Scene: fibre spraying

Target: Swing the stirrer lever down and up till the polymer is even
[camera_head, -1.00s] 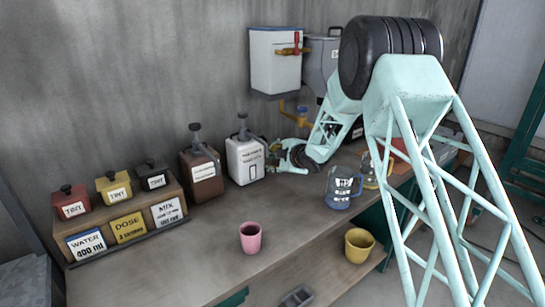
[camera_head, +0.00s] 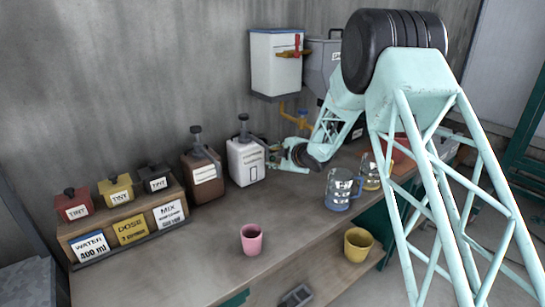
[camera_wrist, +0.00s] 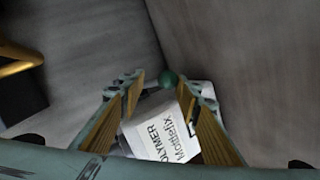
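A white container with a printed label reading "POLYMER" and "Mottlefix" (camera_wrist: 158,138) shows between my fingers in the wrist view. In the head view my gripper (camera_head: 283,154) is at the back of the bench, just right of a white pump jug (camera_head: 245,162). The jug seems to be the polymer container.
A brown pump jug (camera_head: 202,178) stands left of the white one, beside tint pots on a wooden rack (camera_head: 160,227). A pink cup (camera_head: 251,239), a blue-based glass jug (camera_head: 340,190) and a yellow cup (camera_head: 358,244) are in front. A white tank (camera_head: 272,62) hangs above.

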